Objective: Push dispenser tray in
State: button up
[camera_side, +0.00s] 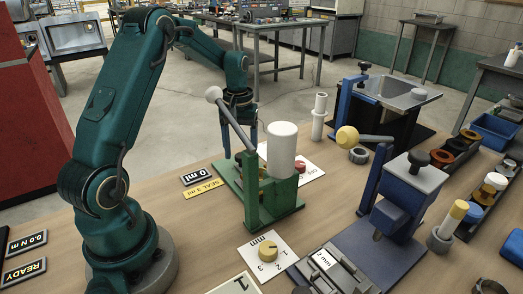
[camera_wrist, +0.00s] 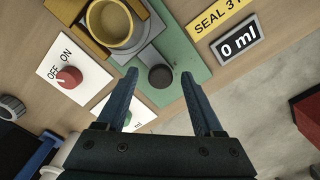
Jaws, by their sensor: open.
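The dispenser (camera_side: 265,195) is a green stand with a white cylinder on top and a lever with a grey ball. In the wrist view its green base (camera_wrist: 185,65) carries a grey tray-like slide (camera_wrist: 137,47) with a brass cup (camera_wrist: 112,22) at the top of the picture. A dark round knob (camera_wrist: 161,77) lies at the slide's near end. My gripper (camera_side: 240,148) is behind the dispenser stand, pointing down, open and empty. In the wrist view my gripper's fingertips (camera_wrist: 160,72) appear on either side of the knob; contact cannot be told.
An OFF/ON card with a red knob (camera_wrist: 69,77) lies beside the dispenser. The "0 ml" (camera_side: 197,177) and "SEAL 3 ml" (camera_side: 204,188) signs lie left of it. A blue-grey press (camera_side: 405,195) stands to the right. The dispenser lever (camera_side: 232,118) rises close to my gripper.

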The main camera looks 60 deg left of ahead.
jog(key=a, duration=0.9)
jog(key=shift+a+r, duration=0.15)
jog(key=shift+r, duration=0.05)
jog(key=s+d+r+n+t+y, duration=0.1)
jog(key=d+r+n, duration=0.25)
jog(key=r, duration=0.55)
jog(key=s+d+r+n+t+y, duration=0.1)
jog(key=d+r+n, duration=0.25)
jog(key=r, duration=0.65)
jog(key=s+d+r+n+t, duration=0.2)
jog(key=s+d+r+n, duration=0.3)
jog(key=s+d+r, duration=0.2)
jog(key=shift+s+d+r+t+y, duration=0.35)
jog(key=shift+s+d, duration=0.7)
jog(key=shift+d, duration=0.95)
jog(key=shift+n, duration=0.3)
